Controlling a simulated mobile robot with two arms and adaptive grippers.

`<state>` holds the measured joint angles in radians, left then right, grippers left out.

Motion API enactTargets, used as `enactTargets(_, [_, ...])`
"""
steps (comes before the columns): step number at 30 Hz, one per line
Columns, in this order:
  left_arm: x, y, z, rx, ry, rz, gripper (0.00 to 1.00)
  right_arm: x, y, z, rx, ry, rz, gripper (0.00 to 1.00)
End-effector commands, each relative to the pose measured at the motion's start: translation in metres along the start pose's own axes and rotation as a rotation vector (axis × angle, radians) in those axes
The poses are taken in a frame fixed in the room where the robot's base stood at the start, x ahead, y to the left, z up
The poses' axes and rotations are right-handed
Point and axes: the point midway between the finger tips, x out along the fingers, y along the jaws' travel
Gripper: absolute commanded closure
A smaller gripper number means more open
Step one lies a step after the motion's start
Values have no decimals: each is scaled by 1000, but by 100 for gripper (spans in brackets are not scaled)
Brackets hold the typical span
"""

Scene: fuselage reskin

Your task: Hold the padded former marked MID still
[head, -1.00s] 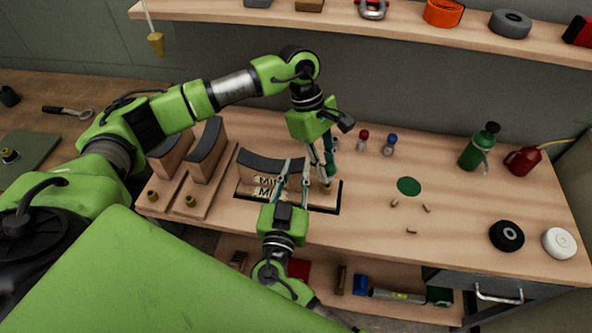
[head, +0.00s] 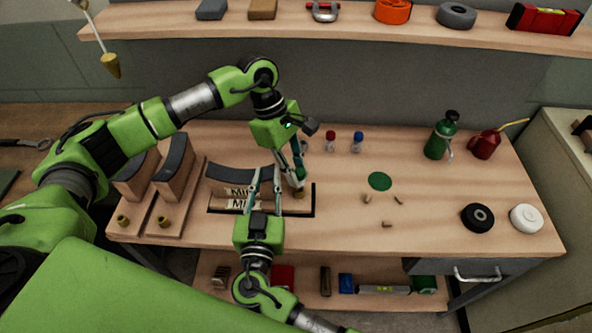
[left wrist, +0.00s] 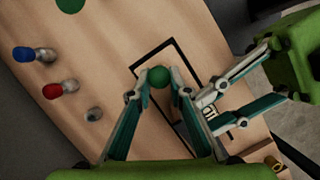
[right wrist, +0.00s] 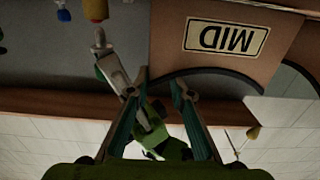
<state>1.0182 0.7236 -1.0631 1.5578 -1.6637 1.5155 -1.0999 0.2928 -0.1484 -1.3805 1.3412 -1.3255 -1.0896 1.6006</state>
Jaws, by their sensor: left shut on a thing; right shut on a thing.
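The padded former marked MID (head: 238,172) stands at its outlined place on the bench, with a dark curved pad on top. Its MID label (right wrist: 227,37) is upside down in the right wrist view. My right gripper (head: 266,178) reaches in from the front and is shut on the former, at its edge; the exact contact is hard to see. My left gripper (head: 297,168) points down just right of the former. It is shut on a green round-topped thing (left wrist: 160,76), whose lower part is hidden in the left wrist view.
Two more padded formers (head: 172,168) stand to the left. Red-capped (head: 330,141) and blue-capped (head: 357,142) bottles stand behind. A green disc (head: 380,181), small pegs (head: 367,198), a green bottle (head: 440,138), a red oil can (head: 484,145) and tape rolls (head: 477,217) are right.

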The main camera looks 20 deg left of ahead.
Motion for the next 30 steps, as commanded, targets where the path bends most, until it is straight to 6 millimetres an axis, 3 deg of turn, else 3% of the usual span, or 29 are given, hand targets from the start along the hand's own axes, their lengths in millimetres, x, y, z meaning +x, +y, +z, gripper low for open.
enactTargets(30, [13,0,-4,0,0,-1,100,0,0,2,-1,-3,1,100])
